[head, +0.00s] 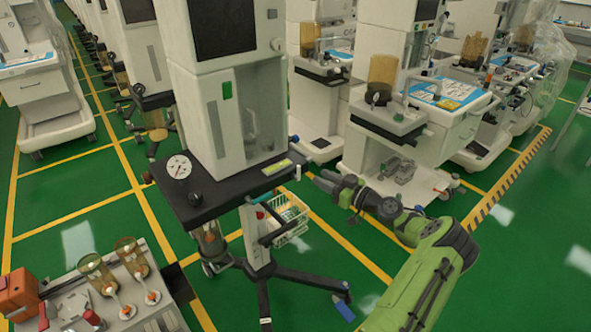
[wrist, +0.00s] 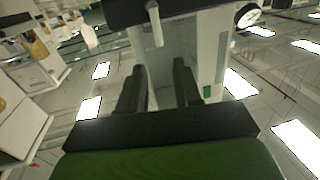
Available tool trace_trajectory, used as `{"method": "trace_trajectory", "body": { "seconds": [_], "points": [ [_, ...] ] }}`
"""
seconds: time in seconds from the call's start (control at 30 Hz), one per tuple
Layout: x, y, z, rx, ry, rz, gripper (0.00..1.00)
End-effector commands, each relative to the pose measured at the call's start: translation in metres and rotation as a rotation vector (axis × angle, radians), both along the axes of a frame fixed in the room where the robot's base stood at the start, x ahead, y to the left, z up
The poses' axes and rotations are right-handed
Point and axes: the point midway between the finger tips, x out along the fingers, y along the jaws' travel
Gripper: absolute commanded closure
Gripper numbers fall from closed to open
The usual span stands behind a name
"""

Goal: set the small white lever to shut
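The small white lever (head: 298,172) stands at the right edge of the dark shelf of the central anaesthesia cart. In the wrist view the lever (wrist: 154,24) is a short pale rod at the top, against the dark shelf edge, ahead of and apart from my fingers. My gripper (head: 324,182) is just right of the lever in the head view, pointing toward the cart. In the wrist view my gripper (wrist: 159,85) shows two dark fingers spread apart with nothing between them. I cannot tell whether the lever is open or shut.
The dark shelf (head: 233,190) carries a round gauge (head: 179,167). A wire basket (head: 288,222) hangs below it, above the dark cart legs (head: 305,278). More carts stand behind and to the right. A bench with amber canisters (head: 97,271) is at lower left. Green floor is open at right.

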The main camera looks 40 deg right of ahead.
Motion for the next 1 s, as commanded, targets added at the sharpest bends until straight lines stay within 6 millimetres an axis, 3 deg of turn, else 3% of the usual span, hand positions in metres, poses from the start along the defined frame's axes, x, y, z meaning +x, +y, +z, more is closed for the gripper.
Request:
{"method": "trace_trajectory", "body": {
  "seconds": [0.2,0.4,0.77,1.0],
  "points": [
    [0.057,0.006,-0.002,0.001,0.000,0.004,0.67],
    [0.094,0.009,-0.002,0.001,0.001,0.002,0.67],
    [0.103,0.009,-0.001,0.003,0.003,0.001,0.67],
    [0.103,0.009,-0.001,0.003,0.003,0.001,1.00]
  ]
}}
